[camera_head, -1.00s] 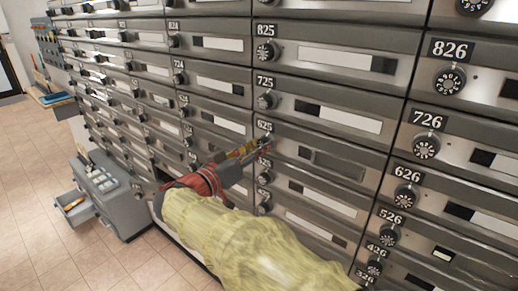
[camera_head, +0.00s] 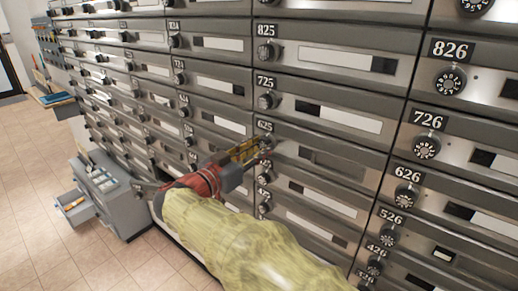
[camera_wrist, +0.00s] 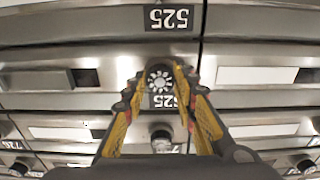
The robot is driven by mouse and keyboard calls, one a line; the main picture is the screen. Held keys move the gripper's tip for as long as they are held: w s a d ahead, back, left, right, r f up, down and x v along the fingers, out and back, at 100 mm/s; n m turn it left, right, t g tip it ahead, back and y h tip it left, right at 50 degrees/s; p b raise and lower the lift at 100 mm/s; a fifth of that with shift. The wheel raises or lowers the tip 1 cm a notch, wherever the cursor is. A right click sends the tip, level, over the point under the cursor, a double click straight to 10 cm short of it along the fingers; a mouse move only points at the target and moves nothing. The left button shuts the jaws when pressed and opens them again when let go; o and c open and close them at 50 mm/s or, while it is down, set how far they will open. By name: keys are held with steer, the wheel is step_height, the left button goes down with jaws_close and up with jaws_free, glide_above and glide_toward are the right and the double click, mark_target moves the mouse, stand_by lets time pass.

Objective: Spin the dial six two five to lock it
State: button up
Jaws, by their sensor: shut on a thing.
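The dial (camera_head: 266,143) of box 625 sits right under its label (camera_head: 265,126) in the head view, partly hidden by my fingers. In the wrist view, which is upside down, the round numbered dial (camera_wrist: 160,77) lies between my fingertips, with its 625 label (camera_wrist: 161,101) just below it. My gripper (camera_head: 259,148) reaches in from the lower left, its yellow fingers on either side of the dial and shut on it. The gripper also shows in the wrist view (camera_wrist: 160,86). The number the dial points to is too small to read.
Dials of neighbouring boxes stick out close by: 725 (camera_head: 267,101) above and 626 (camera_head: 406,196) to the right. A grey cabinet with an open drawer (camera_head: 75,208) stands on the floor at left.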

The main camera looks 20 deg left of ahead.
steer(key=shift+f, duration=0.2)
steer(key=o, duration=0.9)
steer(key=shift+o, duration=1.2)
steer(key=shift+r, duration=0.1)
steer(key=v, duration=1.2)
